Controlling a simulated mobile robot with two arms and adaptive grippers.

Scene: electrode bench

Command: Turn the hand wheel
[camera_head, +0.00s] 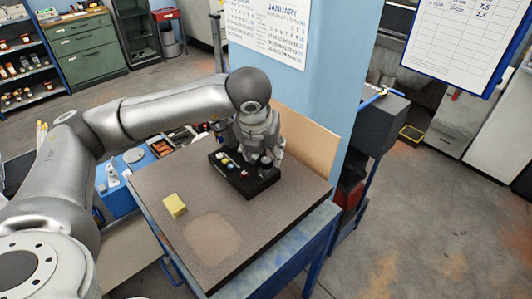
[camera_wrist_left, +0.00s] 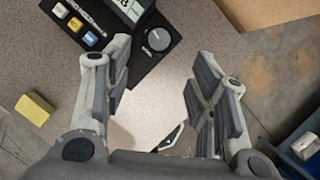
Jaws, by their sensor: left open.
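A black control box (camera_head: 232,181) with small coloured buttons stands on the bench top. In the left wrist view, the round dark knob with a grey face (camera_wrist_left: 158,39), which looks like the hand wheel, sits at the end of the box (camera_wrist_left: 150,66) beside a display. My left gripper (camera_head: 264,157) hangs over the box's far right end and partly hides it in the head view. In the left wrist view its two fingers (camera_wrist_left: 160,62) are apart, with the knob ahead between the tips. I cannot tell whether either finger touches it. My right gripper is not in view.
A yellow block (camera_head: 175,205) lies on the bench top (camera_head: 275,215), left of the box. It also shows in the left wrist view (camera_wrist_left: 35,108). A brown board (camera_head: 308,140) and blue panel stand behind the bench. The bench's front is clear.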

